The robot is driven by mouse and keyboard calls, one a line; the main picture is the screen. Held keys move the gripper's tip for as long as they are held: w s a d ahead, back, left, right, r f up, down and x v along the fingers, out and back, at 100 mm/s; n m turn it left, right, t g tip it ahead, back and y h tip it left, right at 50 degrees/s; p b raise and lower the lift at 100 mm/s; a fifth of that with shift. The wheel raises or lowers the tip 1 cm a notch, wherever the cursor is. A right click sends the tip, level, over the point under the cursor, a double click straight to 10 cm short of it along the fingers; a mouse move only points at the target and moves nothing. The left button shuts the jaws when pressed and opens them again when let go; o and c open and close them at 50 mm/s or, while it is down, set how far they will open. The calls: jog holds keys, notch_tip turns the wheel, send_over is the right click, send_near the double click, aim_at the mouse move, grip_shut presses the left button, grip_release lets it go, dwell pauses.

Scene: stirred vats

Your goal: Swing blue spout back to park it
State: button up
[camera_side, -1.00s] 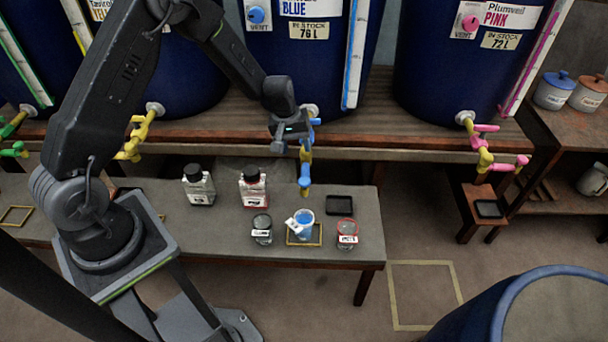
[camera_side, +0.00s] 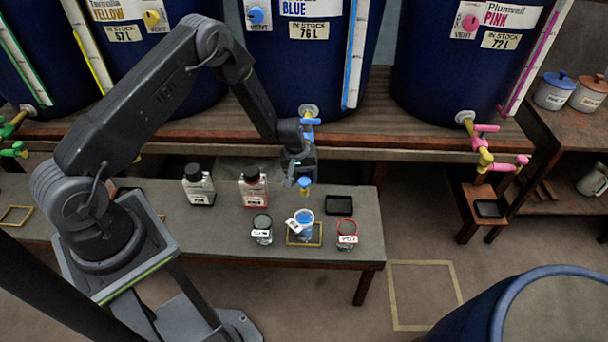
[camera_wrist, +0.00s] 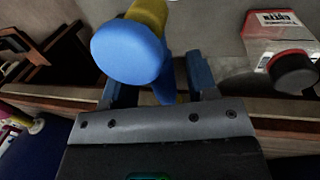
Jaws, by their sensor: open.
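The blue spout (camera_side: 304,183) hangs under the blue vat's tap, its lower end above a jar of blue liquid (camera_side: 305,217) on the bench. The tap's blue handle (camera_side: 311,121) shows above, and my gripper hides much of the tap between. My gripper (camera_side: 300,170) is low beside the spout. In the wrist view, the blue spout piece (camera_wrist: 130,50) with a yellow part behind it fills the space between my gripper's fingers (camera_wrist: 157,75). The fingers are open, with a visible gap on the right; I cannot tell whether the left finger touches.
Two black-capped bottles (camera_side: 199,185) (camera_side: 253,187) stand behind to the left. A black tray (camera_side: 339,204) lies right. The vat shelf edge (camera_side: 420,150) runs behind my gripper.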

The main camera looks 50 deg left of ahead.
grip_shut()
dwell(0.3)
jog(key=shift+w+d, duration=0.1)
jog(key=w+n+y, duration=0.3)
jog(key=w+n, duration=0.7)
jog(key=n, duration=0.8)
dwell(0.5)
jog(key=shift+w+r, duration=0.1)
dwell(0.3)
grip_release()
